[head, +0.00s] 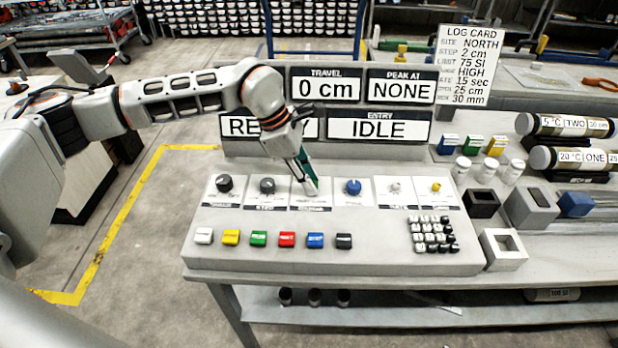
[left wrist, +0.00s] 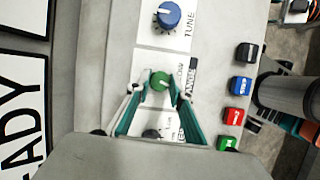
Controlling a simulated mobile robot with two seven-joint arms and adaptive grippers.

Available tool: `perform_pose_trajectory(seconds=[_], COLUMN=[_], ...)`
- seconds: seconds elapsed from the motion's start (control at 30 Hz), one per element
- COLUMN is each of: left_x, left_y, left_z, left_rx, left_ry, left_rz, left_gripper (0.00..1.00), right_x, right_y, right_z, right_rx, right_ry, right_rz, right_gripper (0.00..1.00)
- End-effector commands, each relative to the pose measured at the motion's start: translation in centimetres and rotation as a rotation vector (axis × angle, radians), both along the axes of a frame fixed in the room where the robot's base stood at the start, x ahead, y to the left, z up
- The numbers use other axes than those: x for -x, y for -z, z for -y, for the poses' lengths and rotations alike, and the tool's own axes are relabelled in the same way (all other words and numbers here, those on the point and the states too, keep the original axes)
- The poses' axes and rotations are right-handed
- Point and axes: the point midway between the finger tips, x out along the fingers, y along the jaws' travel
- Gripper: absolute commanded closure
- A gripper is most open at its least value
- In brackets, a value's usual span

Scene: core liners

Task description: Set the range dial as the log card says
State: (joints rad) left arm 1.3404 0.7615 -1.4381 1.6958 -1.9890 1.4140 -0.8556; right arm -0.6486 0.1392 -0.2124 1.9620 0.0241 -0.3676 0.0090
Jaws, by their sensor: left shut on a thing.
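My left gripper (head: 308,186) reaches down onto the console's dial row, hiding the third dial in the head view. In the left wrist view its teal fingers (left wrist: 160,92) are shut around a green dial (left wrist: 160,81), one finger on each side. A pale pointer mark shows on the dial. The log card (head: 466,66) stands at the back right. My right gripper is not in view.
A blue dial (head: 353,187) marked TUNE is beside the held dial; black dials (head: 267,186) are on its other side. Coloured buttons (head: 258,239) and a keypad (head: 433,233) line the front. Displays (head: 379,125) behind show 0 cm, NONE and IDLE. Blocks and core tubes crowd the right bench.

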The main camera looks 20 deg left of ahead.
Motion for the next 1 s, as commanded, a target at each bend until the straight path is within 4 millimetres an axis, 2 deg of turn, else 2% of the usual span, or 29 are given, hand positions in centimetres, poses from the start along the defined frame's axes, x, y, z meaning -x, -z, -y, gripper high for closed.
perform_pose_trajectory(seconds=[0.4, 0.97, 1.0], left_x=[-0.14, -0.11, -0.10], left_y=[0.02, 0.06, 0.06], left_z=[-0.06, -0.04, -0.04], left_rx=[-0.002, -0.002, -0.002], left_ry=[0.196, 0.227, 0.227], left_rz=[0.000, 0.001, 0.001], left_gripper=[1.00, 1.00, 0.71], right_x=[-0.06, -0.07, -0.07], right_y=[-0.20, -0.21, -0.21], right_z=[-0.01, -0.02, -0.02], right_rx=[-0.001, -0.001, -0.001], right_ry=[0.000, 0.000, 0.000], right_rz=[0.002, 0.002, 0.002], right_gripper=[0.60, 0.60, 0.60])
